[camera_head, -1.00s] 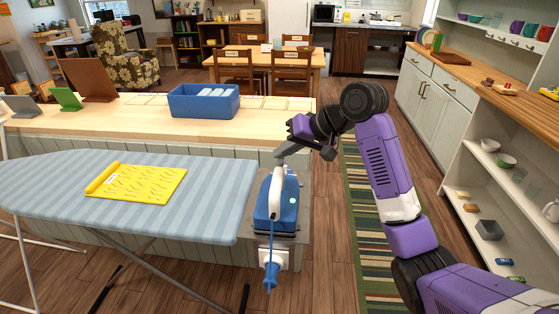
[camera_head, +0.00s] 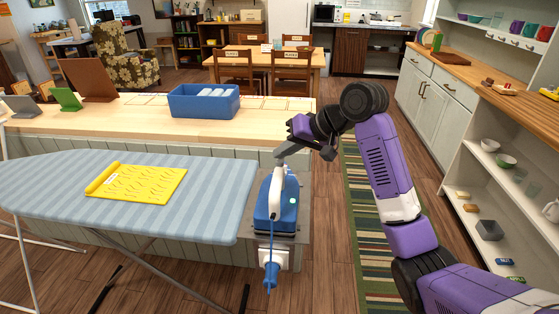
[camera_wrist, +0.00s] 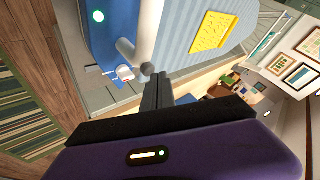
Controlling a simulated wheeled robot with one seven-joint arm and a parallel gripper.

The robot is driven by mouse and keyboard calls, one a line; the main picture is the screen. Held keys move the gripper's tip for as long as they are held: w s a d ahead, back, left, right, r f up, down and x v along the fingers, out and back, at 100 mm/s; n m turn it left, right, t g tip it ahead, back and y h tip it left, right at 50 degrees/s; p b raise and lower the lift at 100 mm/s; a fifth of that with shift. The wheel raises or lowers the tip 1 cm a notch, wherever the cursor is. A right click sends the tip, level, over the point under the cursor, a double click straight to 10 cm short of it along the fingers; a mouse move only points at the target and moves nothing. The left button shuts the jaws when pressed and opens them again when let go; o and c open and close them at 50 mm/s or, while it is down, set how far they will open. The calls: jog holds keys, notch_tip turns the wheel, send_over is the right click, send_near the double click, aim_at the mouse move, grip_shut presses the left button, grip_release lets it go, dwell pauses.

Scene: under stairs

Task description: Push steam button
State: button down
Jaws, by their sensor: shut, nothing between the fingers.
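The blue iron (camera_head: 287,205) with a white handle stands on the grey rest at the right end of the ironing board. It carries a glowing green light on its side. The iron also shows at the top left of the wrist view (camera_wrist: 92,30). My gripper (camera_head: 281,162) is shut and empty, with its fingertips at the far top end of the iron's handle.
The striped ironing board (camera_head: 215,205) holds a yellow patterned cloth (camera_head: 140,183) left of the iron. A wooden counter (camera_head: 270,125) with a blue bin (camera_head: 204,101) lies behind. A green striped rug (camera_head: 365,225) and open floor lie to the right, before white shelves.

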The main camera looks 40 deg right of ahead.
aim_at(283, 168)
jog(key=shift+f, duration=0.45)
dwell(0.5)
jog(key=shift+r+p, duration=0.15)
jog(key=shift+p, duration=0.2)
jog(key=shift+r+p, duration=0.25)
jog(key=shift+p, duration=0.3)
jog(key=shift+r, duration=0.1)
notch_tip(283, 168, up, 6)
jog(key=p, duration=0.6)
